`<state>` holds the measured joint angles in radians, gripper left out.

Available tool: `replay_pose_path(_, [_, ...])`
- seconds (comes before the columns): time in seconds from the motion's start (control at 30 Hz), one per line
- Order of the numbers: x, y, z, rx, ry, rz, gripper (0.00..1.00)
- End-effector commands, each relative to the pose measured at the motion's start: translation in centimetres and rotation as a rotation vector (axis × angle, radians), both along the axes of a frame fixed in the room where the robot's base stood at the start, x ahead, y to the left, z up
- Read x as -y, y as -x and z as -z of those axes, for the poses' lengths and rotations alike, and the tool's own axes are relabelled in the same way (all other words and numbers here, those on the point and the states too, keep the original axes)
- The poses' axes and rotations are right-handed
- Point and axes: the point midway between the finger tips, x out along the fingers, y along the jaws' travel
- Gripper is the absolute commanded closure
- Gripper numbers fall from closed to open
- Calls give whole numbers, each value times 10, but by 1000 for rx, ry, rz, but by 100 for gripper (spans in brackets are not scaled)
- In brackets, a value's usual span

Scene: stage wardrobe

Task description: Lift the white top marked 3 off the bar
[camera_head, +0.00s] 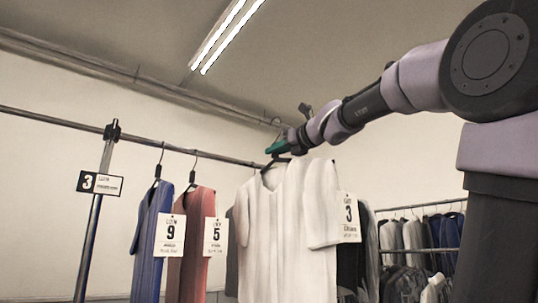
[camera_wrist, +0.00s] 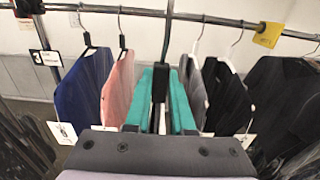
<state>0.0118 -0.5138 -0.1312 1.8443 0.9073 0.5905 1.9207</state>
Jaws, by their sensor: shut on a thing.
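The white top (camera_head: 285,235) hangs upright at the middle of the head view, with its card marked 3 (camera_head: 348,217) at the right sleeve. My gripper (camera_head: 278,147), with green fingers, is shut on the neck of its black hanger, above the collar. In the wrist view the green fingers of my gripper (camera_wrist: 161,100) close around the dark hanger neck (camera_wrist: 159,84). In the head view the hook (camera_head: 276,121) shows above the bar (camera_head: 232,159), apparently clear of it.
A blue garment (camera_head: 150,235) with card 9 and a pink garment (camera_head: 195,240) with card 5 hang to the left. Dark garments (camera_wrist: 228,95) hang close on the right in the wrist view. A second full rack (camera_head: 420,250) stands behind at right.

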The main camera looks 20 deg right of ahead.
Motion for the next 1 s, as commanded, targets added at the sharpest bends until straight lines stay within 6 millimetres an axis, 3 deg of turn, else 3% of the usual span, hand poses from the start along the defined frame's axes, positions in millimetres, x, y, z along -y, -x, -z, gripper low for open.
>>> replay_pose_path(1.0, [38,117,-1,3,-1,1,100])
